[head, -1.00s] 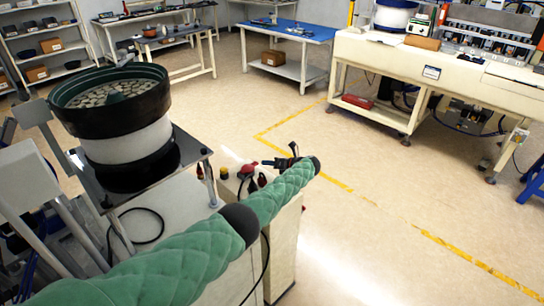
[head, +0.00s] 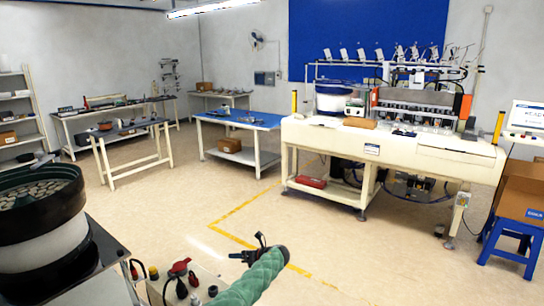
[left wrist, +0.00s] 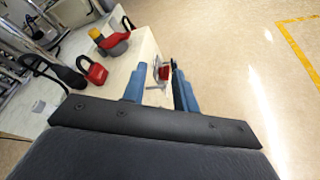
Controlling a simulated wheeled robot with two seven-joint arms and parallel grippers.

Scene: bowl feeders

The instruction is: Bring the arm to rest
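My left arm, in a green padded sleeve, comes in at the bottom of the head view. Its dark left gripper (head: 246,254) hangs over the right side of a pale control cabinet (head: 205,284). In the left wrist view the two blue fingers of the left gripper (left wrist: 158,82) stand apart with a gap between them. A small red and metal item (left wrist: 162,72) shows between them, beyond the tips at the cabinet's edge. I see nothing held. My right gripper is in neither view.
A black-rimmed bowl feeder (head: 38,215) stands at left. A red padlock (left wrist: 92,70) and a red switch (left wrist: 114,42) sit on the cabinet near the fingers. A long cream machine bench (head: 400,150) and blue-topped table (head: 240,120) stand farther back. Open floor lies between.

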